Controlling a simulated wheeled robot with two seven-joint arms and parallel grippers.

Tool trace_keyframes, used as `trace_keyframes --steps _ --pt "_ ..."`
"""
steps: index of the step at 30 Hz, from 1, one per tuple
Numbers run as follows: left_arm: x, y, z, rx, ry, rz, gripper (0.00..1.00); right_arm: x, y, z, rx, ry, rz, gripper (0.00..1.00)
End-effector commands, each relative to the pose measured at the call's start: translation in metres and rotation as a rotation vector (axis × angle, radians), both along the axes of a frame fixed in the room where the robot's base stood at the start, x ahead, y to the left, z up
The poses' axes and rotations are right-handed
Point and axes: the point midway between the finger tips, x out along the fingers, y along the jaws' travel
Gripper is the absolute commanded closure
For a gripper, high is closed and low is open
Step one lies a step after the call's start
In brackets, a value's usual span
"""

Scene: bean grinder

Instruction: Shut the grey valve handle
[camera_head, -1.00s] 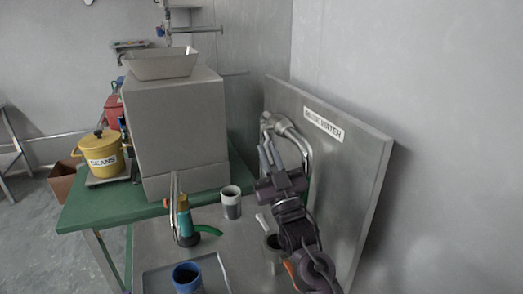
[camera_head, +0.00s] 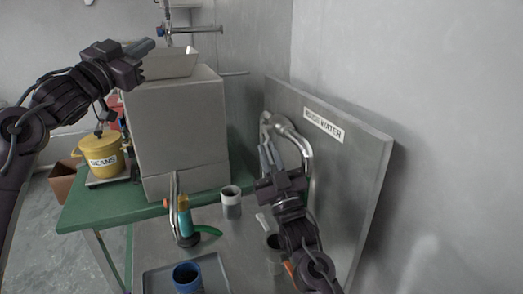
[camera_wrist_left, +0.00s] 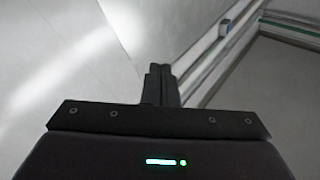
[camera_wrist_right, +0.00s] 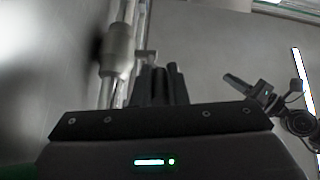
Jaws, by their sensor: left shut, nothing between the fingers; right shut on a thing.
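My right gripper (camera_head: 267,154) is at the metal pipe (camera_head: 307,150) on the grey panel with the "WATER" label. It is shut with its fingertips at the pipe's left side. In the right wrist view the shut fingers (camera_wrist_right: 159,75) reach a small grey piece beside the pipe collar (camera_wrist_right: 117,48). This piece looks like the grey valve handle (camera_wrist_right: 147,56), mostly hidden by the fingers. My left gripper (camera_head: 147,46) is shut and empty, raised in front of the grinder's hopper (camera_head: 172,66), far from the pipe. The left wrist view shows its closed fingers (camera_wrist_left: 160,82) against bare walls.
The big grey grinder box (camera_head: 178,130) stands on a green table (camera_head: 110,208). A yellow beans pot (camera_head: 100,157) is at left. The panel (camera_head: 345,165) bounds the right.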

Motion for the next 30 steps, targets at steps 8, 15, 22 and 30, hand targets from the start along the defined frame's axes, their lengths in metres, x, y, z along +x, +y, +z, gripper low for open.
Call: trace_keyframes --steps 8,15,22,30 --pt "-0.105 -0.148 -0.033 0.41 0.147 -0.302 1.0 0.0 0.001 -0.001 -0.001 0.001 0.001 1.0" --pt "-0.14 -0.17 -0.11 0.7 0.303 -0.359 1.0 0.0 0.0 -0.001 -0.001 0.002 0.0 1.0" --pt "-0.148 -0.173 -0.134 0.792 0.348 -0.368 1.0 0.0 0.0 -0.001 -0.001 0.002 0.0 1.0" --pt "-0.123 -0.204 -0.156 0.792 0.353 -0.37 1.0 0.0 0.0 -0.001 -0.001 0.002 0.0 1.0"
